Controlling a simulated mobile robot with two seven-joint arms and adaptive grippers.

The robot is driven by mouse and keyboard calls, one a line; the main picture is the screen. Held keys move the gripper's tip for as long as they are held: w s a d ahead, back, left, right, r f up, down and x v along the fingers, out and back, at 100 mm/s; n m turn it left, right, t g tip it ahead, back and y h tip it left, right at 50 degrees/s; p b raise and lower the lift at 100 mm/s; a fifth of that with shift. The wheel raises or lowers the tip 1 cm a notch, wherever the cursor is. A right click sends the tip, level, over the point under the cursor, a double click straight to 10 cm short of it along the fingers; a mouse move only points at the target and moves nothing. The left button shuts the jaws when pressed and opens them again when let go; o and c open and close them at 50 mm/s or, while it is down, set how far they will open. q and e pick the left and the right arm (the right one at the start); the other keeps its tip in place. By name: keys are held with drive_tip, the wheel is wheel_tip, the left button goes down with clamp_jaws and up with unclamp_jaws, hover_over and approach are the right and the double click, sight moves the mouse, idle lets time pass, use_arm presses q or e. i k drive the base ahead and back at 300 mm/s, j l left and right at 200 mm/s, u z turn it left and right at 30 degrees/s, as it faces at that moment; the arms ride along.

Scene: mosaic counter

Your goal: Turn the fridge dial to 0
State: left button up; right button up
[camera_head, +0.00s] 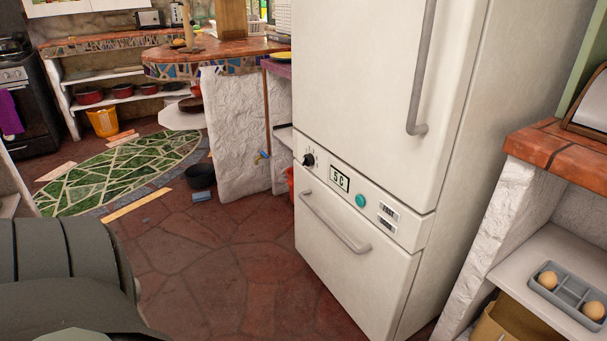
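The white fridge (365,65) stands right of centre, with both its doors shut. Its small black dial (308,160) is at the left end of the control strip between the upper door and the lower drawer. The display (340,178) beside the dial seems to read "5 C". A round green button (361,200) and two small dark panels are further right on the strip. Part of my arm fills the lower left corner, clear of the fridge. Neither of my grippers is in view.
A counter with a brick-red top (560,143) stands close to the fridge's right, with an egg tray (568,291) on its shelf. A white rough-walled island (238,135) is behind left. The stone floor (215,265) before the fridge is clear.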

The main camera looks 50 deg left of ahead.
sight(309, 161)
drive_tip(key=u, duration=1.15)
drive_tip(key=k+j+z, duration=0.2)
drive_tip(key=j, duration=0.15)
